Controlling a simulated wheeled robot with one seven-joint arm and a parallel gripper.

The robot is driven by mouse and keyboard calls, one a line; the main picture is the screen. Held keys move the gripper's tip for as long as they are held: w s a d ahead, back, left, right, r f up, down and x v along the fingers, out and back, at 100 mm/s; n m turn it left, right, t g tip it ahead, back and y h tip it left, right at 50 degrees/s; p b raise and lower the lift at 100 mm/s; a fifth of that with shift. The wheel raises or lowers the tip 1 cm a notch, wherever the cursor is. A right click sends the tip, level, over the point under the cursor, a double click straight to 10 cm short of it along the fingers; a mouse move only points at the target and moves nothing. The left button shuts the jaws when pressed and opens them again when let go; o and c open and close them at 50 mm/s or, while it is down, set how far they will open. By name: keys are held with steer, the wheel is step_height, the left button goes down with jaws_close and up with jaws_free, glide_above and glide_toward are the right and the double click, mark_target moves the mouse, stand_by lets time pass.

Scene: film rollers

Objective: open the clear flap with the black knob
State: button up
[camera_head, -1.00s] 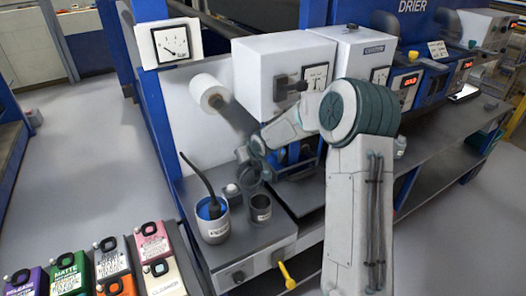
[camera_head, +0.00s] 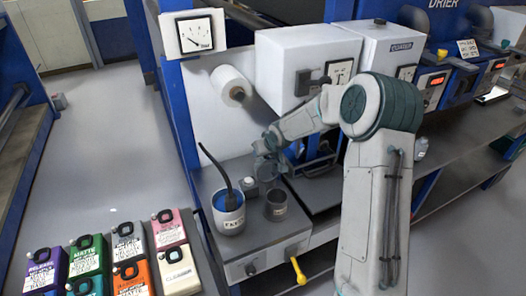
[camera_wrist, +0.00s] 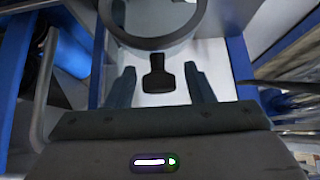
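My gripper (camera_wrist: 158,88) is open, its two fingers apart and pointing forward in the wrist view. A black knob (camera_wrist: 158,78) shows between and just beyond the fingertips, in front of a pale panel (camera_wrist: 160,97); I cannot tell whether the fingers touch it. The flap's clear sheet cannot be told apart from that pale surface. In the head view my gripper (camera_head: 266,160) is small, above the metal cup and left of the blue machine part. The knob and flap cannot be made out there.
A grey ring-shaped part (camera_wrist: 152,35) crosses the top of the wrist view, close above the knob. In the head view a white pot (camera_head: 229,212) with a black handle and a metal cup (camera_head: 276,206) stand on the counter below my gripper. A white roll (camera_head: 229,85) sticks out above.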

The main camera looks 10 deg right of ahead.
steer(key=shift+r, duration=0.1)
steer(key=v, duration=1.3)
steer(key=shift+s+r, duration=0.2)
steer(key=shift+r, duration=0.05)
steer(key=s+d+m+g+h+b, duration=0.1)
steer(key=s+b, duration=0.1)
steer(key=s, duration=1.4)
steer(key=s+d+r+m+g+h+b, duration=0.1)
steer(key=s+d+m+g+b, duration=0.1)
steer(key=s, duration=1.4)
steer(key=shift+r+m, duration=0.2)
steer(key=shift+m, duration=0.1)
